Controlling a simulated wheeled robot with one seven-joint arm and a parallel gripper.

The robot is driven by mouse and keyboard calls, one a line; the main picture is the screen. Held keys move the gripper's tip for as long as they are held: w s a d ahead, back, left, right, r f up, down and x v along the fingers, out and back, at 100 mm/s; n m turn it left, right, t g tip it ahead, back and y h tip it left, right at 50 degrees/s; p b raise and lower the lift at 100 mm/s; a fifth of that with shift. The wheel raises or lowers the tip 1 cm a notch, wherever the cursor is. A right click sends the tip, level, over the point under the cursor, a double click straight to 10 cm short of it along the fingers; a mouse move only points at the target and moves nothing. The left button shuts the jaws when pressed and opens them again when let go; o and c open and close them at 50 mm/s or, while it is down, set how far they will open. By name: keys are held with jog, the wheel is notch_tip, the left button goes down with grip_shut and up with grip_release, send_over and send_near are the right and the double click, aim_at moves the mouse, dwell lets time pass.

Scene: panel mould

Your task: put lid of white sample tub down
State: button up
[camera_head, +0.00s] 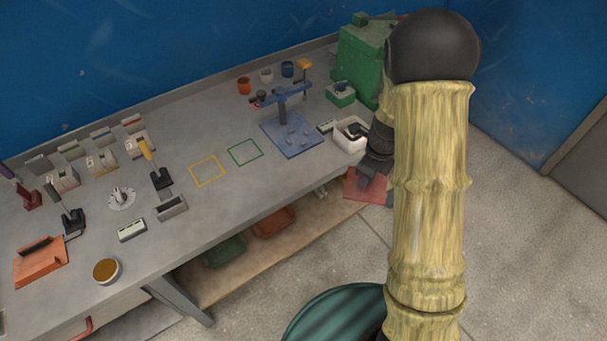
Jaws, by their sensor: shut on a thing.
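My gripper (367,181) hangs by the bench's right front edge, below and right of a white square bin. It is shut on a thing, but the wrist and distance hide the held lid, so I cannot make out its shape. A small white round tub (266,76) stands at the back of the bench, between an orange tub (244,86) and a blue tub (287,69). It is well to the left of and behind my gripper. Its top is too small to read clearly.
The white bin (348,142) holds dark things close to my wrist. A red flat panel (363,188) lies beside the gripper. A blue stand (291,134) is left of the bin. Yellow (207,171) and green (245,152) outlined squares on the grey bench (236,194) are empty.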

aim_at(364, 194)
jog(key=shift+s+f+n, duration=0.1)
jog(key=shift+f+n, duration=0.4)
jog(key=shift+n, duration=0.3)
notch_tip(364, 194, down, 6)
jog(key=n+g, duration=0.1)
jog(key=n, duration=0.9)
jog(key=shift+f+n, duration=0.15)
jog(key=shift+n, duration=0.25)
notch_tip(364, 194, down, 7)
jog(key=s+n+g, duration=0.1)
jog(key=n, duration=1.1)
jog(key=shift+a+f+n+h, duration=0.15)
jog(key=shift+n+h, duration=0.15)
jog(key=shift+h, duration=0.1)
jog(key=shift+w, duration=0.1)
